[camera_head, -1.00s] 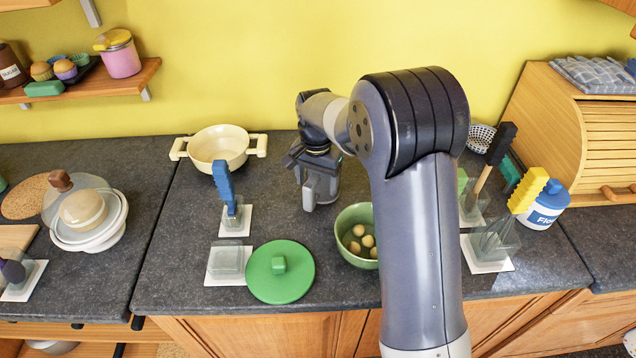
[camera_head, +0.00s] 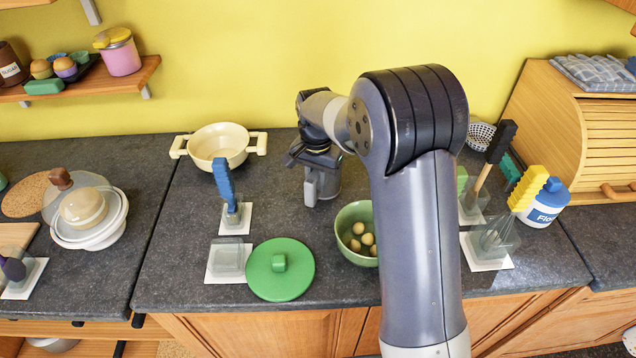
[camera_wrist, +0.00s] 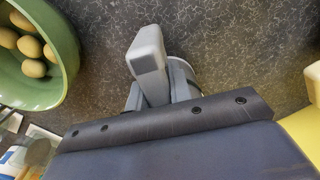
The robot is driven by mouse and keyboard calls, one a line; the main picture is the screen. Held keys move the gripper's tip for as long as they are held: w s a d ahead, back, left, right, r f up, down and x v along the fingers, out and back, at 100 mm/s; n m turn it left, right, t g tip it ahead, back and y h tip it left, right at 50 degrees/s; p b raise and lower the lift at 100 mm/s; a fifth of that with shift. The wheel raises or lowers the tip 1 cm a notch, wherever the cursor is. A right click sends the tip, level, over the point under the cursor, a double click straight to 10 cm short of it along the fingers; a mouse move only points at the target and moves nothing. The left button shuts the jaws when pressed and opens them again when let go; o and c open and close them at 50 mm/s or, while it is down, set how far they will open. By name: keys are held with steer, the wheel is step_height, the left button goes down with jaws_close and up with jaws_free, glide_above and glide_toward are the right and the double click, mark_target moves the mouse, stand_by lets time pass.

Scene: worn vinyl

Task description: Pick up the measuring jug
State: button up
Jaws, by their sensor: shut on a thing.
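The measuring jug (camera_head: 328,183) is a grey, partly see-through vessel under my wrist in the head view, mostly hidden by my arm. My gripper (camera_head: 311,180) is shut on it, above the dark counter between the cream pot and the green bowl. In the wrist view, my gripper (camera_wrist: 152,85) has a light grey piece between its fingers, and a pale round rim of the jug (camera_wrist: 187,66) shows just behind them. I cannot tell clearly whether the jug's base touches the counter.
The green bowl (camera_head: 343,220) with several round tan items stands close in front, to the right. A cream two-handled pot (camera_head: 205,148) is at the back left. A green lid (camera_head: 292,289) and a blue-handled utensil (camera_head: 222,180) stand nearer.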

jaws_close()
stand_by(0.3)
step_height(320, 180, up, 10)
steer(key=shift+r+b, duration=0.1)
steer(key=shift+b, duration=0.5)
stand_by(0.6)
